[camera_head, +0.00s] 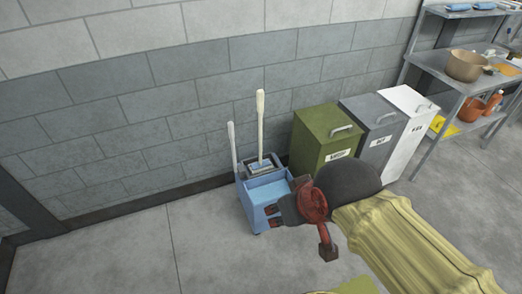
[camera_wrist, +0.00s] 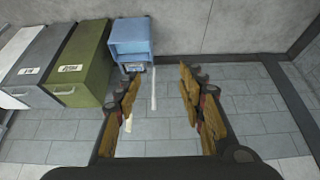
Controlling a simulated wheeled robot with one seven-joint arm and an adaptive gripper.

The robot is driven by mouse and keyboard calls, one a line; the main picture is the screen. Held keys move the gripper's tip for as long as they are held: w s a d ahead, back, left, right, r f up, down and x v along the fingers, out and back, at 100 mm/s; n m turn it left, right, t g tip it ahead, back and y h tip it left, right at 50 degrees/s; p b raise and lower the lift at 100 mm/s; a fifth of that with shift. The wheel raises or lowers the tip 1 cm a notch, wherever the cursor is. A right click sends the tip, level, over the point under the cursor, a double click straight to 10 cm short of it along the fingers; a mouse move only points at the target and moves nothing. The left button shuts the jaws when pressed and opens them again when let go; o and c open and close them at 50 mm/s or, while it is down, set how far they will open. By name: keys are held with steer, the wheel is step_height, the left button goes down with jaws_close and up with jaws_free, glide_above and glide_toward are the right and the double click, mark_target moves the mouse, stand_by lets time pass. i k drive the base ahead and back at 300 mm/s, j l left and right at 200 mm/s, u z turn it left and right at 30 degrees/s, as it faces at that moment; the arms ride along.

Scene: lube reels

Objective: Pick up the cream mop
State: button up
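The cream mop (camera_head: 260,125) stands upright in a blue mop bucket (camera_head: 265,195) against the wall in the head view. Its head is hidden in the bucket. In the wrist view the bucket (camera_wrist: 132,48) is at the top centre, and a cream handle end (camera_wrist: 128,125) shows beside the left finger. My gripper (camera_head: 300,232) is in front and to the right of the bucket in the head view. In the wrist view its fingers (camera_wrist: 160,85) are wide apart, with nothing held between them.
A second pale handle (camera_head: 232,148) rises from the bucket's left side. Green (camera_head: 322,140), grey (camera_head: 372,130) and white (camera_head: 408,125) bins stand to the right. A metal shelf (camera_head: 450,75) with pots is at the far right. The floor left of the bucket is clear.

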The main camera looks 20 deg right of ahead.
mark_target(262, 165)
steer(key=i+j, duration=0.15)
steer(key=i, duration=0.3)
steer(key=i+j+z, duration=0.15)
steer(key=i, duration=0.3)
steer(key=i+j, duration=0.2)
steer(key=i, duration=0.25)
steer(key=i+j+z, duration=0.1)
steer(key=i, duration=0.35)
steer(key=j, duration=0.1)
